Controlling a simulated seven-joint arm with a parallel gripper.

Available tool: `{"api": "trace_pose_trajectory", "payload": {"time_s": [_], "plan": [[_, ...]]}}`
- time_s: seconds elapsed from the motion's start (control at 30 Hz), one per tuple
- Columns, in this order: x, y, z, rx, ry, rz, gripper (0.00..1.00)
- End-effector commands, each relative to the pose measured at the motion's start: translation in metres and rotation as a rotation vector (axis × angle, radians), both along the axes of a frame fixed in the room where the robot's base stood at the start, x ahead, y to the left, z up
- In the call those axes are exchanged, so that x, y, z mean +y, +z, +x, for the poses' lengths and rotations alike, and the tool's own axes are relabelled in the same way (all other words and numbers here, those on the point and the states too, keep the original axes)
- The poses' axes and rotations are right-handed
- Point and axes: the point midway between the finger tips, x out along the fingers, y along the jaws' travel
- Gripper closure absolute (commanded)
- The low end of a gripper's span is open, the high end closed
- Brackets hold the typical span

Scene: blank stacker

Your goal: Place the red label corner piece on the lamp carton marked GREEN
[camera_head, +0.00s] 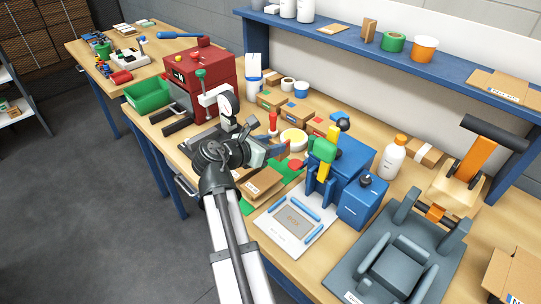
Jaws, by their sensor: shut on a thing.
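My gripper (272,150) reaches right over the bench, its fingers low beside the white round dish. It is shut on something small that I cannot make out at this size. A small red piece (296,163) shows just right of and below the fingertips, over green pieces (287,171); I cannot tell whether it touches the fingers. It may be the red label corner piece.
A white dish with yellow contents (293,139) and a red-handled tool (273,122) stand close to my gripper. A blue press with a green and yellow lever (323,152) stands right, a red machine (205,72) left. A flat brown carton (262,186) lies in front.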

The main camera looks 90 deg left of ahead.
Motion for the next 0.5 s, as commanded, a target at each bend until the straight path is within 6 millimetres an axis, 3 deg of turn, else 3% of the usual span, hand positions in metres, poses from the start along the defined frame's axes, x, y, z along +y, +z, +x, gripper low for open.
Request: {"api": "trace_pose_trajectory", "payload": {"time_s": [0.23, 0.37, 0.5], "plan": [[0.0, 0.028, 0.001, 0.0, -0.002, 0.0, 0.87], [0.002, 0.038, 0.012, 0.0, -0.017, 0.001, 0.87], [0.028, 0.06, 0.021, 0.001, -0.036, 0.001, 0.87]]}}
